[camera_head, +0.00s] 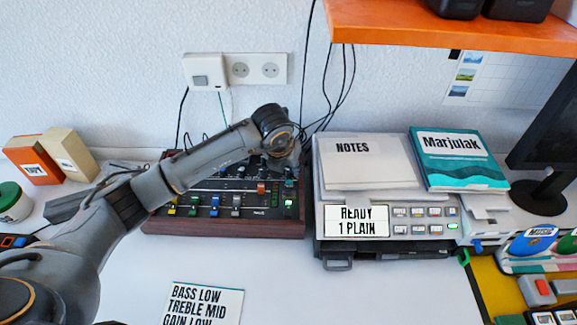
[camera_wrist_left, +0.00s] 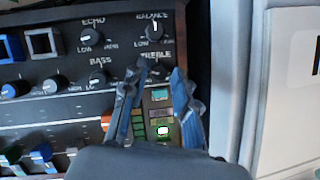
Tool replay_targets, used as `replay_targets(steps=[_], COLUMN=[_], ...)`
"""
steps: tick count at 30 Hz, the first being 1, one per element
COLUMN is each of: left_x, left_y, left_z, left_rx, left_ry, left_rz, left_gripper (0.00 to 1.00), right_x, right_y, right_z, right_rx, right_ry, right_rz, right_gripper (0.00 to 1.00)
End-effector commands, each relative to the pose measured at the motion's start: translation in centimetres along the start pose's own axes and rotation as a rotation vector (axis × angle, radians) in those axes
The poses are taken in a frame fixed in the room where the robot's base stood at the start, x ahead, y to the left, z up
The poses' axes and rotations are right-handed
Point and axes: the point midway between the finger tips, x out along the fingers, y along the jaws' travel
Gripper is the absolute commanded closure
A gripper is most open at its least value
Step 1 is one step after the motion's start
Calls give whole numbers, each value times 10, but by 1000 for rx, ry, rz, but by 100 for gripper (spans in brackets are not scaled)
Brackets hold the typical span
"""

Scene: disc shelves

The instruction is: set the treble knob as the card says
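The card (camera_head: 205,303) lies on the white table at the front and reads "BASS LOW", "TREBLE MID", "GAIN LOW"; its lower edge is cut off. The mixer (camera_head: 225,226) is a dark panel with wooden sides. In the left wrist view, the treble knob (camera_wrist_left: 158,70) is a small dark knob under the TREBLE label, partly hidden; its pointer is unclear. My left gripper (camera_wrist_left: 160,72) is over the mixer's right side, its two fingertips apart on either side of the treble knob. In the head view, my left gripper (camera_head: 287,160) hides the knob. My right gripper is not seen.
The bass knob (camera_wrist_left: 97,80), echo knob (camera_wrist_left: 92,35) and balance knob (camera_wrist_left: 155,30) are close by. A printer (camera_head: 390,228) with a notes sheet and a teal book stands just right of the mixer. An orange shelf (camera_head: 450,30) hangs above. The table front is mostly clear.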

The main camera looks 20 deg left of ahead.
Motion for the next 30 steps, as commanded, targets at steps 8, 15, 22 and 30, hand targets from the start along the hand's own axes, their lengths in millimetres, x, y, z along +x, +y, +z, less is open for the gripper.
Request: replay_targets(steps=[8,15,22,30], left_x=[6,6,8,9], left_y=[0,0,1,4], left_z=[0,0,-1,-1], left_rx=[0,0,32,285], left_ry=[0,1,0,-1], left_rz=[0,0,-13,-116], left_gripper=[71,100,100,100], right_x=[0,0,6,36], right_y=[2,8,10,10], right_z=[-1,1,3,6], right_rx=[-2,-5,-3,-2], right_ry=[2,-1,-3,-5], right_rz=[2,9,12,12], right_gripper=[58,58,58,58])
